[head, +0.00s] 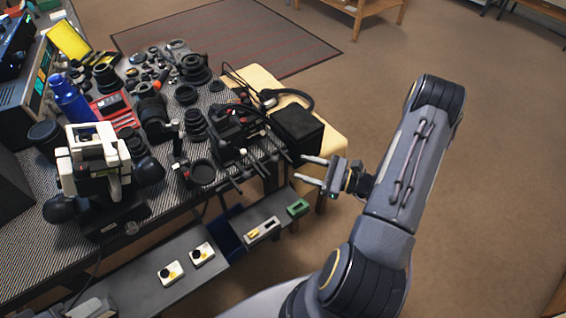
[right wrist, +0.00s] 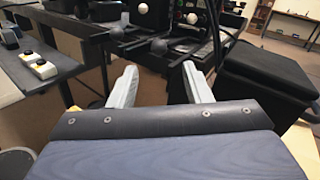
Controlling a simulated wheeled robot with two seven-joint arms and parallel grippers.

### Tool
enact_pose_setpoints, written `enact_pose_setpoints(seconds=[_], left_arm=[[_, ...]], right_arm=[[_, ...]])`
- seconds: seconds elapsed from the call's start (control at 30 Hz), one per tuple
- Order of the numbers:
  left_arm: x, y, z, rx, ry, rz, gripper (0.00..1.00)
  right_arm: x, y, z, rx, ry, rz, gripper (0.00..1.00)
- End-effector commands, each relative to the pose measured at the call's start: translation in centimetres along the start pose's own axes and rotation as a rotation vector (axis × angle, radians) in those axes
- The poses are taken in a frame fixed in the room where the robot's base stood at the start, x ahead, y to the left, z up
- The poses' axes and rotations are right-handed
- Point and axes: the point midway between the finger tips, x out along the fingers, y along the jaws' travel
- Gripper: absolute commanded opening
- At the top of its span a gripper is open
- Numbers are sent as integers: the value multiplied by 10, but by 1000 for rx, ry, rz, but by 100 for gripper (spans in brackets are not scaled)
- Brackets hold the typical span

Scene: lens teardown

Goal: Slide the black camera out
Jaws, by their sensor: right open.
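A cluster of black camera-like gear (head: 232,128) lies at the right end of the patterned table, with thin rods sticking out over the edge. I cannot tell which dark piece in it is the black camera. My right gripper (head: 303,168) is open and empty, just off the table's right end, its fingers pointing left toward the rods. In the right wrist view the open fingers (right wrist: 160,82) stand apart with nothing between them, and dark rods and gear show beyond them. My left gripper is not in view.
A black box (head: 297,130) sits on a pale yellow seat (head: 330,148) behind my right gripper; it also shows in the right wrist view (right wrist: 268,80). Lenses and small parts crowd the table. A white device (head: 95,160) stands at left. A lower grey shelf (head: 215,275) holds small boxes.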

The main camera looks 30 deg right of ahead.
Motion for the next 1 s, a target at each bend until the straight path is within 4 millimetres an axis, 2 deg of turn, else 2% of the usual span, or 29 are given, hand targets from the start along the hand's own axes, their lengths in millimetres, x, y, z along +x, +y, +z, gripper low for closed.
enact_pose_setpoints(seconds=[0.4, 0.6, 0.83, 1.0], left_arm=[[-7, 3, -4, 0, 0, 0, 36], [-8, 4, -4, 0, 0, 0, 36], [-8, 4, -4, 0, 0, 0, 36], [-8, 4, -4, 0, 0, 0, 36]], right_arm=[[62, 1, 2, -2, -1, 6, 45], [74, 1, 2, -1, -1, 4, 45], [75, 1, 1, -1, 0, 5, 45], [74, 1, 1, -1, 0, 5, 22]])
